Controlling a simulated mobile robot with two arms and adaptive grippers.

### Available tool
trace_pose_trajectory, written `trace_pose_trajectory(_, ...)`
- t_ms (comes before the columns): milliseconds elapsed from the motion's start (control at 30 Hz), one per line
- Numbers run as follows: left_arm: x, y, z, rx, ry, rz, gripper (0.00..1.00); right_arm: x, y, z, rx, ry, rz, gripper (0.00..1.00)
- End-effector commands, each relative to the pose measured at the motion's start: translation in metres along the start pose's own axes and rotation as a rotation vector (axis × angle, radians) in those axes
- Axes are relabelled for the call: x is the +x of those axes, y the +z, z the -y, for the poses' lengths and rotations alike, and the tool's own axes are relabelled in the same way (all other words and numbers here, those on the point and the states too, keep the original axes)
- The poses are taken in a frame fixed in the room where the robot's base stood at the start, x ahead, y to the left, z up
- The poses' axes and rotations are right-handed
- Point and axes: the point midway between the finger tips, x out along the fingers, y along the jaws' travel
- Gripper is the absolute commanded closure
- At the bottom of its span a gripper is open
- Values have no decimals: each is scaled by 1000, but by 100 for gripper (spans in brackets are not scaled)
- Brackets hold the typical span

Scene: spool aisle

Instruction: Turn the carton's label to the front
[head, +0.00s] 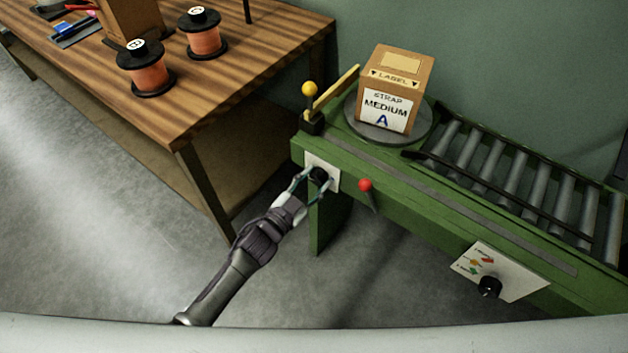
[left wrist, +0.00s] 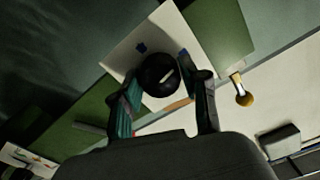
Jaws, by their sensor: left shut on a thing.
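The brown carton (head: 396,88) stands upright on a round grey turntable (head: 424,126) at the left end of the green conveyor. Its white label (head: 385,110), reading STRAP MEDIUM A, faces the conveyor's front side. My left gripper (head: 318,179) is at the conveyor's front left corner, shut on a black knob (head: 319,172) on a white plate (head: 331,183). In the left wrist view the knob (left wrist: 160,76) sits between the two fingers, with a white pointer mark on it. The carton is not seen clearly in the left wrist view. My right gripper is out of view.
A yellow-knobbed lever (head: 310,90) stands left of the turntable. A red-knobbed lever (head: 365,185) sticks out in front of the conveyor. A second panel (head: 497,272) has a black dial and coloured arrows. Rollers (head: 510,172) run right. A wooden table (head: 215,87) holds spools.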

Motion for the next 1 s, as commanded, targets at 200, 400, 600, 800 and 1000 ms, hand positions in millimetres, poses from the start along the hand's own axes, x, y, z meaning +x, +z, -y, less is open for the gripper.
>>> trace_pose_trajectory(200,0,1,0,126,0,2,90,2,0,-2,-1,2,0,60)
trace_pose_trajectory(400,0,1,0,191,1,2,90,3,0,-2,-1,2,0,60)
trace_pose_trajectory(600,0,1,0,216,1,2,90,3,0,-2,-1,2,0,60)
trace_pose_trajectory(800,0,1,0,219,1,2,90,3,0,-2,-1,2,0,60)
trace_pose_trajectory(1000,0,1,0,218,1,2,50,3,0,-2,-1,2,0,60)
